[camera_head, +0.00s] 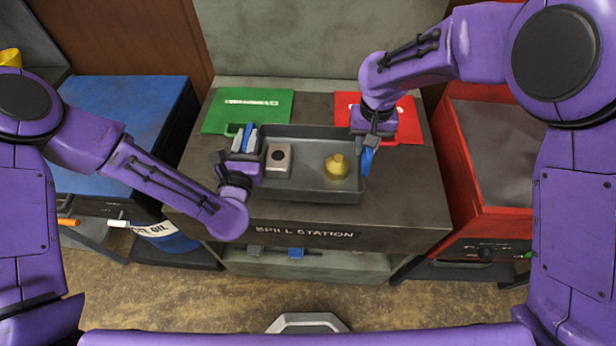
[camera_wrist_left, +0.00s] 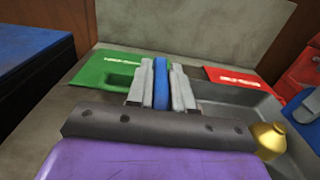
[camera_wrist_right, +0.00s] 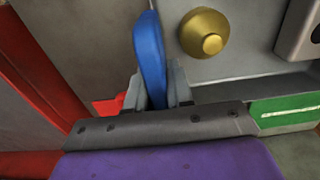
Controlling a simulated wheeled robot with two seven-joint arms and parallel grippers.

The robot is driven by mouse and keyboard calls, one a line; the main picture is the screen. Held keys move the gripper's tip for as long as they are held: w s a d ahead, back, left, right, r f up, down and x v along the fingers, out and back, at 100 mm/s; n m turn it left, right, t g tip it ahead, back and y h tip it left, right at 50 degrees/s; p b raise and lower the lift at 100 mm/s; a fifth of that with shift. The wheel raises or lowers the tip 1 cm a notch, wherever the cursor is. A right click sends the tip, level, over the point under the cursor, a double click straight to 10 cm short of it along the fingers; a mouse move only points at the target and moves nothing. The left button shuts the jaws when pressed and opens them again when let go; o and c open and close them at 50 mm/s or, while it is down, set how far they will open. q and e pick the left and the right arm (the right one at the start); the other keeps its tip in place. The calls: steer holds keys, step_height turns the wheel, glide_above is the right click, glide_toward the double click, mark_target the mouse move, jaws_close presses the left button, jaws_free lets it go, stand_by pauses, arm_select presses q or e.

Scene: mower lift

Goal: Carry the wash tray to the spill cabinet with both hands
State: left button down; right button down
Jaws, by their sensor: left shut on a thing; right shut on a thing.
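The grey wash tray (camera_head: 312,194) is over the top of the spill cabinet (camera_head: 410,215), level, between the green and red mats. I cannot tell whether it touches the top. It holds a beige box-like part (camera_head: 278,160) at left and a brass knob-like part (camera_head: 337,167) at right. My left gripper (camera_head: 243,140) is shut on the tray's left blue handle (camera_wrist_left: 161,82). My right gripper (camera_head: 371,140) is shut on the right blue handle (camera_head: 366,162), which also shows in the right wrist view (camera_wrist_right: 149,50).
A green mat (camera_head: 248,109) lies behind the tray at left and a red mat (camera_head: 410,122) at right. A blue-topped cabinet (camera_head: 130,115) stands left and a red cabinet (camera_head: 490,200) right. A lower shelf (camera_head: 330,262) holds small items. The cabinet's front strip is clear.

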arm_select(q)
steer(key=shift+w+f+b, duration=0.1)
steer(key=shift+f+b, duration=0.2)
steer(key=shift+f, duration=0.3)
arm_select(e)
steer(key=shift+w+f, duration=0.1)
steer(key=shift+f, duration=0.45)
arm_select(q)
steer(key=shift+s+f+b, duration=0.3)
steer(key=shift+f+b, duration=0.25)
steer(key=shift+b, duration=0.2)
arm_select(e)
steer(key=shift+s+f, duration=0.3)
steer(key=shift+f, duration=0.3)
arm_select(q)
steer(key=shift+f+b, duration=0.7)
arm_select(e)
steer(key=shift+f, duration=0.65)
arm_select(q)
steer(key=c, duration=1)
jaws_free()
steer(key=shift+w+a, duration=0.1)
arm_select(e)
steer(key=c, duration=1)
jaws_free()
steer(key=shift+w, duration=0.1)
arm_select(q)
steer(key=shift+s, duration=0.2)
